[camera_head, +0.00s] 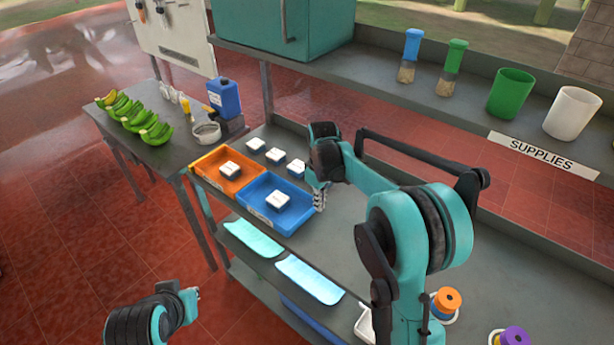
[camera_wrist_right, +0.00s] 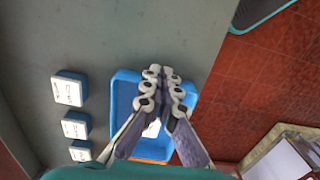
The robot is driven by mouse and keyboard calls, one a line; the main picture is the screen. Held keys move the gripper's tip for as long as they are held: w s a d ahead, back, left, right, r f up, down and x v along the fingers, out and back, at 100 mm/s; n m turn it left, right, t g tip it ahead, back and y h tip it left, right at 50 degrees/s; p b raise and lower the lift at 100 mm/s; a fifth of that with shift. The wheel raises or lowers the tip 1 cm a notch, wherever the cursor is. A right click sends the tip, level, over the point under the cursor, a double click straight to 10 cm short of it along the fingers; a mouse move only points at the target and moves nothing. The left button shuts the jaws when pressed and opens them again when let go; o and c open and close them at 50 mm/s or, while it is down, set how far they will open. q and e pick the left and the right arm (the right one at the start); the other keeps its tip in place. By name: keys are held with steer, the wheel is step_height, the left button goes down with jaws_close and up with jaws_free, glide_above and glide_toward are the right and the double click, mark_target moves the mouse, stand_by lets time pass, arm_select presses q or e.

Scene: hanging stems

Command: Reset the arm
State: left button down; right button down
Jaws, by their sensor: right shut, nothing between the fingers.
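My right gripper (camera_head: 319,204) points down over the steel bench, by the right end of the blue tray (camera_head: 251,217). It is shut and empty. In the right wrist view my right gripper's fingertips (camera_wrist_right: 163,78) meet in front of the blue tray (camera_wrist_right: 124,88), and the fingers partly hide the white-topped box in it. My right arm reaches in from the lower right, bent at the elbow. My left gripper (camera_head: 190,300) is low at the left, away from the bench; its finger opening is too small to make out.
An orange tray (camera_head: 204,162) adjoins the blue one; each holds a white-topped box. Three more boxes, one of them the box (camera_head: 275,155), stand behind the trays. A SUPPLIES shelf (camera_head: 400,98) with cups runs behind.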

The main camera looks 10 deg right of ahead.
steer(key=s+r+m+t+b, duration=0.35)
steer(key=s+r, duration=0.25)
steer(key=s, duration=0.6)
steer(key=s+d+f+m+t+b, duration=0.1)
steer(key=s+f+m, duration=0.1)
steer(key=s, duration=0.5)
steer(key=s+f+m+t+b, duration=0.1)
steer(key=s+f+m+t, duration=0.1)
steer(key=s, duration=0.5)
steer(key=shift+d+f+m, duration=0.35)
steer(key=shift+f, duration=0.25)
steer(key=shift+t, duration=0.25)
